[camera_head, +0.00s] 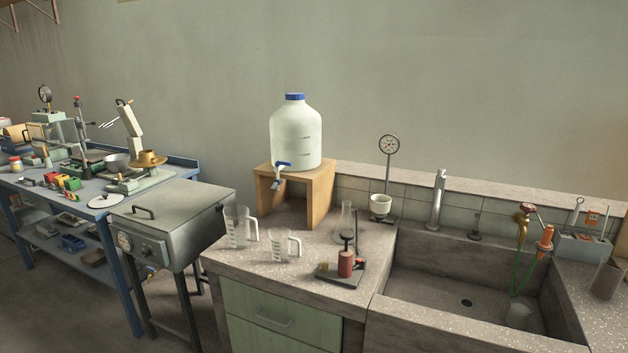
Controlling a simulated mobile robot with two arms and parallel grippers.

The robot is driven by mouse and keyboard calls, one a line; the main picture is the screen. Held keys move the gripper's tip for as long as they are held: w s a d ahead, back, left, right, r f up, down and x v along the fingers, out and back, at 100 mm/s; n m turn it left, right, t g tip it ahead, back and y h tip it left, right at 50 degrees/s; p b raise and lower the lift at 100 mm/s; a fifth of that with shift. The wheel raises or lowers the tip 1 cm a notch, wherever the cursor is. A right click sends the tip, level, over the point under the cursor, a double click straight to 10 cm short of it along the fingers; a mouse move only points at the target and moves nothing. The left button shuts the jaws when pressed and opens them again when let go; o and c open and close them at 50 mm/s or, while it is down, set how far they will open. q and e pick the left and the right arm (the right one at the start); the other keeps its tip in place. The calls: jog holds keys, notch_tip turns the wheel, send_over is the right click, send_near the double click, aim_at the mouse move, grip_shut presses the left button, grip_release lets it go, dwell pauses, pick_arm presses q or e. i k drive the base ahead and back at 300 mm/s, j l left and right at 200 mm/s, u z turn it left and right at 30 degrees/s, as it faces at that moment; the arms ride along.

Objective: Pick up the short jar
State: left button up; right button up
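Two clear, handled measuring jars stand upright near the left front of the concrete counter (225,262). The shorter jar (284,246) is on the right, with its handle to the right and white markings on its side. The taller jar (236,228) stands to its left, a little apart, with its handle also to the right. Both look empty. Neither of my grippers is in view, so nothing shows near the jars.
A stand with a red cylinder (345,263) and a glass flask (346,220) are right of the shorter jar. Behind, a wooden stand (320,195) bears a large water bottle (295,138). The sink (430,280) is right; a metal box (172,225) stands left.

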aim_at(518, 315)
jog(key=z, duration=0.95)
jog(key=i+l+u, duration=0.15)
jog(key=u, duration=0.2)
jog(key=i+l+u, duration=0.1)
jog(key=l+u, duration=0.6)
jog(key=i, duration=0.05)
